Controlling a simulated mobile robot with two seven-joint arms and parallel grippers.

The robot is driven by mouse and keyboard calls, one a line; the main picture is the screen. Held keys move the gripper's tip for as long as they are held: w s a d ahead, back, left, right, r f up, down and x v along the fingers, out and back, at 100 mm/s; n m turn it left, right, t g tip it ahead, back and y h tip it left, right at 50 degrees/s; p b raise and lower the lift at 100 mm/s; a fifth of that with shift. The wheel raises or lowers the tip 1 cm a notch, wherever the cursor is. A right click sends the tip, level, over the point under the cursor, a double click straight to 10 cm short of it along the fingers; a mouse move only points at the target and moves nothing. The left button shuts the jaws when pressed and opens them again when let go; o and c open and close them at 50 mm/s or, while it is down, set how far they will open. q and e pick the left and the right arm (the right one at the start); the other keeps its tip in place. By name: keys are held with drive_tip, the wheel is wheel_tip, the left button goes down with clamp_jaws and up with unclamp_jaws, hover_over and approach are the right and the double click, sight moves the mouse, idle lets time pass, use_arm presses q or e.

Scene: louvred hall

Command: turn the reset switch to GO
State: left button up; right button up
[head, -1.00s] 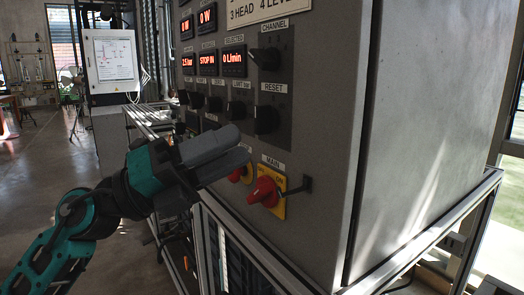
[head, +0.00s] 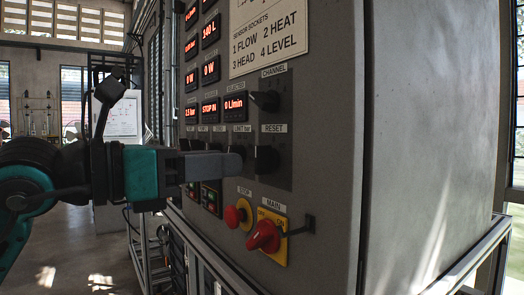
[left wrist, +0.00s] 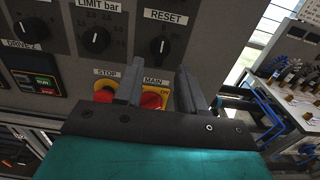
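The reset switch (head: 265,158) is a black knob on the grey panel, under the label RESET. It also shows in the left wrist view (left wrist: 160,45), just beyond the fingertips, its pale pointer mark roughly upright. The GO marking is too small to read. My left gripper (head: 240,163) points at the panel at the height of the knob, its tips close to the knob's left side in the head view. In the left wrist view its two fingers (left wrist: 160,68) stand apart with nothing between them. I cannot tell whether they touch the knob. My right gripper is not in view.
Below are the red STOP button (head: 237,215) and the red MAIN switch (head: 265,236) on a yellow plate. The CHANNEL knob (head: 265,101) is above. The LIMIT bar knob (left wrist: 95,39) is left of RESET. A bench with parts (left wrist: 290,95) stands to the right.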

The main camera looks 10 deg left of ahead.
sight(256, 160)
use_arm(q)
drive_tip(key=p+x, duration=0.2)
drive_tip(key=x, duration=0.3)
drive_tip(key=shift+r, duration=0.15)
drive_tip(key=shift+w+d+f, duration=0.2)
drive_tip(key=shift+d, duration=0.05)
drive_tip(key=shift+w+d, duration=0.25)
clamp_jaws()
idle(1.0)
